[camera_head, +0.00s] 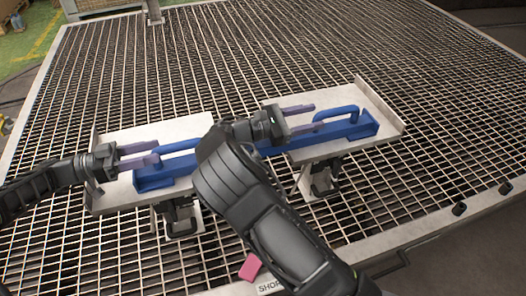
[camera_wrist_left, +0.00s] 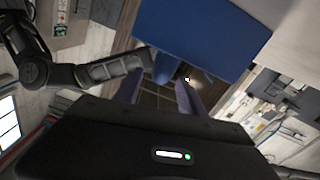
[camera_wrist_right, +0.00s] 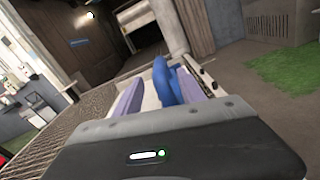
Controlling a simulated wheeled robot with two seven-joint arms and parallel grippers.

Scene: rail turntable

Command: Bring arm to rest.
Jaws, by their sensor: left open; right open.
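A long blue bar (camera_head: 154,178) with two raised blue handles lies across two metal plates. My left gripper (camera_head: 157,152) is open at the bar's left handle (camera_head: 180,146); in the left wrist view that handle (camera_wrist_left: 163,66) shows between its fingers. My right gripper (camera_head: 316,117) is open at the right handle (camera_head: 337,113); in the right wrist view that handle (camera_wrist_right: 167,84) lies between its two purple fingers. Whether any finger touches a handle I cannot tell. My right arm hides the middle of the bar.
The left metal plate (camera_head: 112,197) and right metal plate (camera_head: 368,98) sit on dark brackets above a wide metal grating (camera_head: 420,190). A pink piece (camera_head: 250,267) lies at the grating's front edge. The grating behind the plates is clear.

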